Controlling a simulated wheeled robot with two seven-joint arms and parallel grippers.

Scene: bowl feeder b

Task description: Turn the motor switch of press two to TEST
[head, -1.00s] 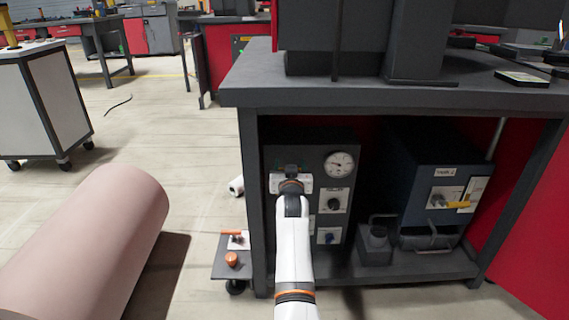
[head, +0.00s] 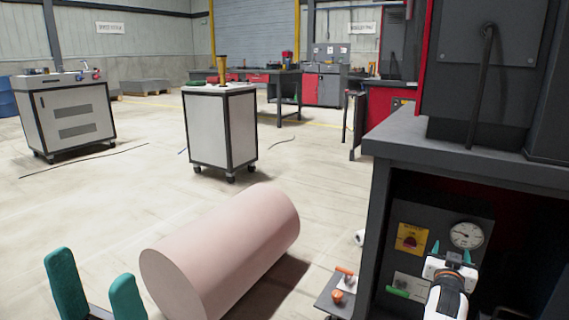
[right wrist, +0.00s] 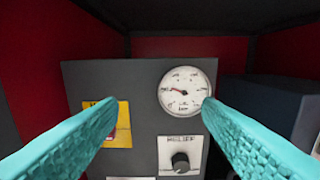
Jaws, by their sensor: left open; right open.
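A dark control panel (head: 440,215) stands under the bench. It carries a yellow plate with a red part (head: 411,238), also partly showing in the right wrist view (right wrist: 120,135), behind a finger. Right of it is a round gauge (head: 466,235), and below the gauge a black knob on a white plate (right wrist: 180,162). Which of these is the motor switch, and any TEST mark, I cannot read. My right gripper (head: 451,253) is open and empty in front of the panel, its teal fingers spread across plate and gauge. My left gripper (head: 95,285) is open and empty at lower left.
A bright green handle (head: 398,293) sits low on the panel. The bench top (head: 480,165) overhangs it. A large pink cylinder (head: 225,245) lies on the floor left. A low cart (head: 335,298) with orange parts stands beside the bench. White cabinets stand farther back.

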